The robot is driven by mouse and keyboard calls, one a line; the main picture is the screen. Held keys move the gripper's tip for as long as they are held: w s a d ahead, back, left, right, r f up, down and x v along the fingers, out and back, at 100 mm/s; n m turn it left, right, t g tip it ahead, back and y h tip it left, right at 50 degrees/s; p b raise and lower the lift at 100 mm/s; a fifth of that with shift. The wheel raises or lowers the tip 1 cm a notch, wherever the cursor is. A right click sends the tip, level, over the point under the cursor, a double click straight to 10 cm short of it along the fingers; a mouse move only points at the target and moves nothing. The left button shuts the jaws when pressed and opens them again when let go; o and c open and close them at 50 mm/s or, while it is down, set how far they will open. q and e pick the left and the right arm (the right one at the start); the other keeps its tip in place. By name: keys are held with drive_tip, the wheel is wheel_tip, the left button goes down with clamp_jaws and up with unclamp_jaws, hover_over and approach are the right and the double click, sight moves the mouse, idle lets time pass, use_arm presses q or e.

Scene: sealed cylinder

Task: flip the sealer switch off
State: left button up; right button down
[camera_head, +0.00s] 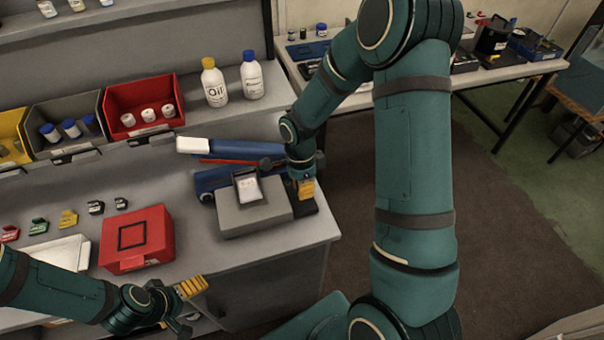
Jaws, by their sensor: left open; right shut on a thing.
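The sealer (212,181) is a blue bench device on the grey worktop. Its raised arm has a white end (192,145), and a red strip shows below that arm. My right gripper (268,164) is at the right end of the sealer, shut on a small part there. My own wrist covers that end, so I cannot make out the switch or its position. My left gripper (180,325) is open and empty at the worktop's front edge, low in the view and well apart from the sealer.
A grey block (262,214) with a small white-topped tray (249,188) stands in front of the sealer. A red box (137,240) sits to the left. Two white bottles (214,85) (252,78) and parts bins (143,105) stand behind on a shelf.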

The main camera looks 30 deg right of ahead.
sight(304, 205)
drive_tip(key=shift+s+f, duration=0.15)
drive_tip(key=shift+f, duration=0.7)
drive_tip(key=shift+s+f, duration=0.1)
drive_tip(key=shift+f, duration=0.7)
drive_tip(key=f+t+b, duration=0.1)
drive_tip(key=b, duration=0.3)
drive_tip(key=shift+s+a+f, duration=0.15)
drive_tip(key=shift+s+f, duration=0.05)
drive_tip(key=shift+r, duration=0.25)
drive_tip(key=shift+r+p, duration=0.6)
drive_tip(key=shift+r, duration=0.2)
